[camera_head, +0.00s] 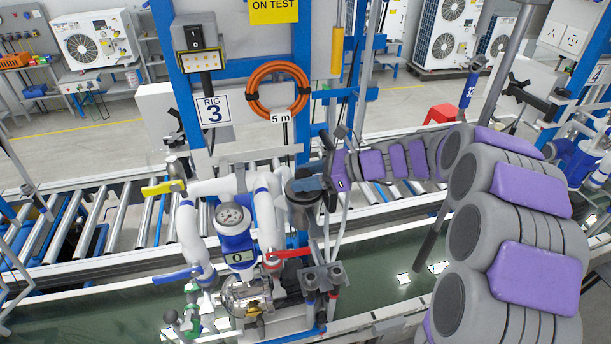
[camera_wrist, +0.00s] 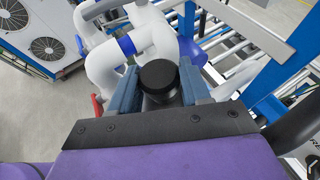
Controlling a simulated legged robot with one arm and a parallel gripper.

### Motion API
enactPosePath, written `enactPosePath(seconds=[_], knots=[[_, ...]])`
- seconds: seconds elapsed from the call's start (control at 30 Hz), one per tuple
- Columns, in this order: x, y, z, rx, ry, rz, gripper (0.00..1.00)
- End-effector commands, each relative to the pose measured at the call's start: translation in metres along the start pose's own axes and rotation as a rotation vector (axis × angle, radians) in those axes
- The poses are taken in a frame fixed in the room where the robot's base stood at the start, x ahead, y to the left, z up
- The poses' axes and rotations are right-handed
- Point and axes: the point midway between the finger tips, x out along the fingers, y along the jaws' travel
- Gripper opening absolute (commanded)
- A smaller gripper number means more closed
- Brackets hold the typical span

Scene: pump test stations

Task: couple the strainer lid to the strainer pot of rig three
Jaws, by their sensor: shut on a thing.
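My gripper (camera_head: 312,184) reaches in from the right at rig three, beside the white pipework. It is shut on a round black strainer lid (camera_wrist: 158,76), which sits between the two blue-grey fingers (camera_wrist: 158,88) in the wrist view. The fingers and lid hide the pot's rim. I cannot tell whether the lid touches the pot or is seated on it.
A blue frame post (camera_head: 302,60) and orange hose coil (camera_head: 278,88) stand behind. Rollers (camera_head: 102,222) run behind.

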Motion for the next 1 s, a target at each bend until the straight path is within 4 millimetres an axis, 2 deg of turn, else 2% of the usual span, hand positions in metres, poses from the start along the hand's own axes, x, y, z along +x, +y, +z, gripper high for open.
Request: enactPosePath(seconds=[0.27,0.3,0.57,0.83,1.0], knots=[[0.0,0.0,0.001,0.0,-0.001,0.0,0.25],[0.0,0.0,0.001,0.0,-0.001,0.0,0.51],[0.0,0.0,0.0,0.0,-0.001,0.0,0.76],[0.0,0.0,0.001,0.0,0.0,0.0,0.77],[-0.004,0.0,0.011,-0.002,-0.001,0.001,0.77]])
